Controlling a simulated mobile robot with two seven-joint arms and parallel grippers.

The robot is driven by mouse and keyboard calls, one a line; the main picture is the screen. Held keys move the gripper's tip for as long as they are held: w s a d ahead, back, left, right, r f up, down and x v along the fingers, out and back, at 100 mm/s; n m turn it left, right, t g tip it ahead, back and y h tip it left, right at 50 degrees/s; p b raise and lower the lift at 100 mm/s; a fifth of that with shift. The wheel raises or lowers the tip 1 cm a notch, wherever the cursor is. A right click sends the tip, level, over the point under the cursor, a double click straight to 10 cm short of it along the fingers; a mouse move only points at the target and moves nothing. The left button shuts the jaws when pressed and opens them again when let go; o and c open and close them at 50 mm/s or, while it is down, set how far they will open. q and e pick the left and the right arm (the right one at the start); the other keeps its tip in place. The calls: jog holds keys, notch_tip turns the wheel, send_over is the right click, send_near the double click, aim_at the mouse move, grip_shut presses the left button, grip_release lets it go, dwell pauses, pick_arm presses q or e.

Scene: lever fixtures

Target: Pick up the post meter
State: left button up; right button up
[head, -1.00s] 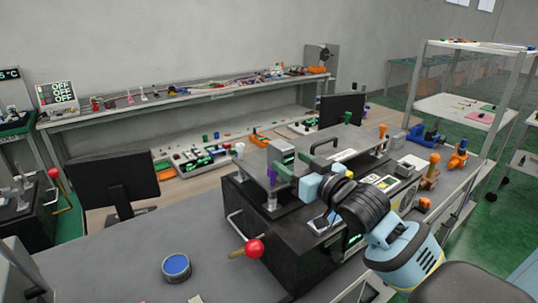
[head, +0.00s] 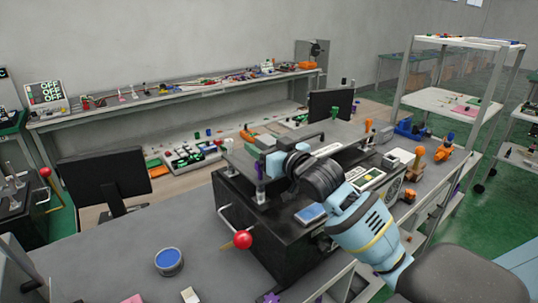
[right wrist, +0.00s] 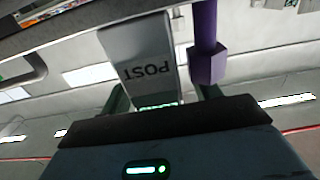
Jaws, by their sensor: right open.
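The post meter (right wrist: 145,62) is a grey box with the word POST, seen upside down in the right wrist view, and a lit green display strip at its lower edge. My right gripper (right wrist: 163,97) is open, with one green finger on each side of the meter's near end. I cannot tell whether the fingers touch it. In the head view my right gripper (head: 264,158) is at the left part of the fixture's raised plate and hides most or all of the meter. My left gripper is not in view.
A purple post (right wrist: 205,50) stands close beside the meter. The raised grey plate (head: 345,135) carries a black handle. A red-knobbed lever (head: 242,239) sticks out in front of the black fixture.

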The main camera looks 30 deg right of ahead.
jog(key=shift+w, duration=0.4)
grip_shut()
notch_tip(320, 180, up, 10)
dwell(0.7)
dwell(0.3)
